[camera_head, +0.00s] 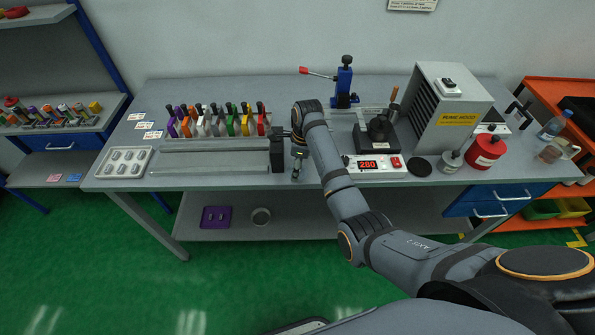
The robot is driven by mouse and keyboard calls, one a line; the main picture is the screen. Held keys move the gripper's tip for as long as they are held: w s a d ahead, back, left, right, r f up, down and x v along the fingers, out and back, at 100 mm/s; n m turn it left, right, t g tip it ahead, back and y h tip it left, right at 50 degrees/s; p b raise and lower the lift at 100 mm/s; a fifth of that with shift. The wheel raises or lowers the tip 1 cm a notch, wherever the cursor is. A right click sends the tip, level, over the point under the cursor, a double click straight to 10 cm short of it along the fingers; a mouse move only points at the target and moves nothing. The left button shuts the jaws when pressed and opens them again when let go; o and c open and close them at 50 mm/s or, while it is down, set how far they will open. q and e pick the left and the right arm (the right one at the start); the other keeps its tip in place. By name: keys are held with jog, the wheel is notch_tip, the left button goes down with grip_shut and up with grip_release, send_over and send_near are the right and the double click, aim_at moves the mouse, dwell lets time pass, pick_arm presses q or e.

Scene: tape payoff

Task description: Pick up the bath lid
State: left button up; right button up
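A white heated unit (372,174) with a red "280" display stands at the bench's middle right. A black block with a dark rounded knob (379,127) on top sits behind it. I cannot tell for sure whether that knobbed piece is the bath lid. A flat dark disc (420,167) lies on the bench just right of the unit. My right gripper (296,158) is above the bench, left of the unit and apart from it, near the end of a long rail. Its fingers are small and dark, so I cannot tell if they are open. My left gripper is out of view.
A grey fume hood (449,108) stands behind right, with a red canister (486,151) before it. A blue lever press (344,87) is at the back. The bench's front strip is mostly clear.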

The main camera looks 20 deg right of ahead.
jog(key=shift+s, duration=0.2)
jog(key=c, duration=0.5)
jog(key=shift+f, duration=0.1)
jog(key=c, duration=0.4)
jog(key=shift+f, duration=0.1)
jog(key=shift+c, duration=0.2)
jog(key=shift+s, duration=0.1)
